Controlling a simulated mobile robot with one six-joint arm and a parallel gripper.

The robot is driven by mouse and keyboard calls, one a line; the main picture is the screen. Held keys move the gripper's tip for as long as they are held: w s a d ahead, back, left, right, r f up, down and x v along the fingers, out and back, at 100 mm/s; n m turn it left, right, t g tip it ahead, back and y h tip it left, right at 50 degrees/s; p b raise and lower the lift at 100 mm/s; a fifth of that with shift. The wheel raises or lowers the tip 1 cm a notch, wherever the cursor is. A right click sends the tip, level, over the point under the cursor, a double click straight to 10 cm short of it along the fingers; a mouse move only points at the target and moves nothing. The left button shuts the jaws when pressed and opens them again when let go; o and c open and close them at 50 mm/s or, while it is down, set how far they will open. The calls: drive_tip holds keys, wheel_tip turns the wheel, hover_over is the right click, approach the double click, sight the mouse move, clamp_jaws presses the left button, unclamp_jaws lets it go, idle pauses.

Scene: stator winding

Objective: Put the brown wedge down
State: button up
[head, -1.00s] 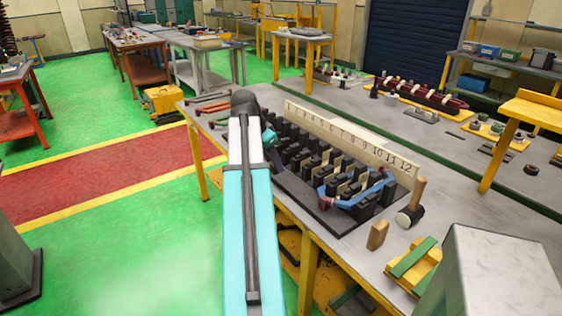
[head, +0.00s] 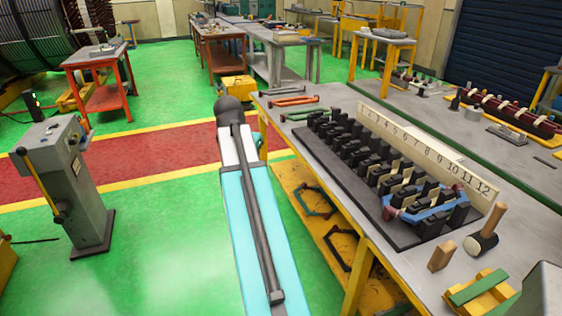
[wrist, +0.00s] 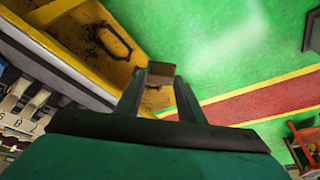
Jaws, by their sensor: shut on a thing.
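The brown wedge (wrist: 161,69) shows at the tips of my gripper (wrist: 158,85) in the wrist view. The two fingers are shut on it, and it is held in the air. Behind it are the green floor and the yellow lower frame of the bench. In the head view my arm hides the wedge and most of the gripper. The arm reaches out over the floor, left of the bench (head: 345,215).
A black slotted fixture (head: 340,178) with numbered slots stands on the bench. A wooden block (head: 441,256), a mallet (head: 487,232) and a yellow-green tool (head: 482,294) lie near its right end. A grey machine (head: 70,180) stands on the floor at left.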

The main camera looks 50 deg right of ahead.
drive_tip(key=w+a+n+t+y, duration=0.1)
drive_tip(key=w+a+n, duration=0.4)
drive_tip(key=a, duration=0.6)
drive_tip(key=w+a+n+t, duration=0.1)
drive_tip(key=w+a+n, duration=0.2)
drive_tip(key=w+a, duration=0.6)
drive_tip(key=w+a+n+t+y, duration=0.1)
drive_tip(key=a+n, duration=0.6)
drive_tip(key=a, duration=1.8)
drive_tip(key=shift+w+y, duration=0.6)
drive_tip(key=shift+y, duration=0.5)
drive_tip(key=shift+d, duration=0.25)
